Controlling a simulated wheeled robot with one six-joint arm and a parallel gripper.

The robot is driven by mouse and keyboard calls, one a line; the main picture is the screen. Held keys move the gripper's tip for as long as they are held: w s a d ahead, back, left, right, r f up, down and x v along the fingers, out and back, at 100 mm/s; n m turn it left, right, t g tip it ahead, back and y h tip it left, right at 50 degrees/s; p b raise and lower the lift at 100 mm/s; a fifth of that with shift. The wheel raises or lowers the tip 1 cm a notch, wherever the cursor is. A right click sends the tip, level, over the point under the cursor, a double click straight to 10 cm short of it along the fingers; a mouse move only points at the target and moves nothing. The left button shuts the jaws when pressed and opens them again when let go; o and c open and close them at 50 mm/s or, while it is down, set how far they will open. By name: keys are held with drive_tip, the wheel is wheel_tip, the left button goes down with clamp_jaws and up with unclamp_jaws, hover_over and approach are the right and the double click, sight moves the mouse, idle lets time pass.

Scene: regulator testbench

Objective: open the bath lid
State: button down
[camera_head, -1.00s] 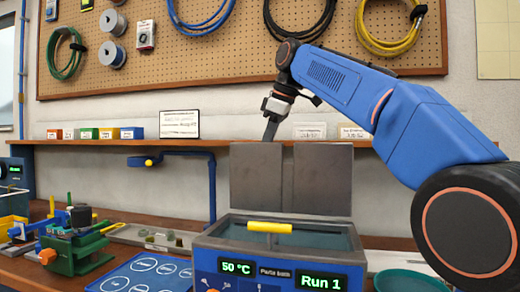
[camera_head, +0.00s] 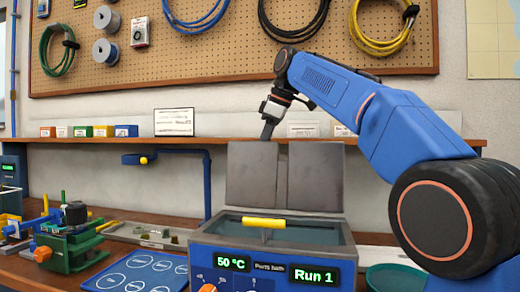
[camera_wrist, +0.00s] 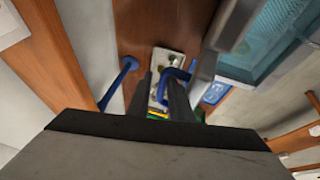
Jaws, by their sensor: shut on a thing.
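The bath (camera_head: 345,240) is a dark-rimmed box with a blue front and displays reading 50 °C and Run 1. Its grey lid (camera_head: 312,178), with a dark seam down it, stands upright behind the opening, so the water shows. In the wrist view my two fingers (camera_wrist: 165,90) are apart, and the exact grip on the lid is not clear. The water (camera_wrist: 270,40) shows there at upper right.
A shelf (camera_head: 380,139) with small boxes and cards runs close behind the lid. A green fixture (camera_head: 70,245) and a blue mat with circles (camera_head: 135,272) are left of the bath. A teal bowl (camera_head: 395,280) stands at its right. A blue pipe (camera_head: 207,180) rises behind.

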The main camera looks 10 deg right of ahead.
drive_tip(key=shift+w+d+f, duration=0.2)
drive_tip(key=shift+w+f, duration=0.2)
drive_tip(key=shift+w, duration=0.1)
drive_tip(key=shift+w+d+f, duration=0.2)
drive_tip(key=shift+w+f, duration=0.15)
drive_tip(key=shift+w, duration=0.1)
drive_tip(key=c, duration=1.8)
unclamp_jaws()
drive_tip(key=shift+w+d, duration=0.1)
drive_tip(key=o, duration=0.4)
drive_tip(key=v, duration=0.3)
drive_tip(key=a+v, duration=0.1)
drive_tip(key=v, duration=0.1)
drive_tip(key=shift+r, duration=0.15)
drive_tip(key=v, duration=0.3)
drive_tip(key=shift+s+d, duration=0.25)
drive_tip(key=shift+s, duration=0.1)
drive_tip(key=c, duration=0.4)
drive_tip(key=shift+s+a+r, duration=0.15)
drive_tip(key=shift+s+r, duration=0.25)
drive_tip(key=shift+r, duration=0.2)
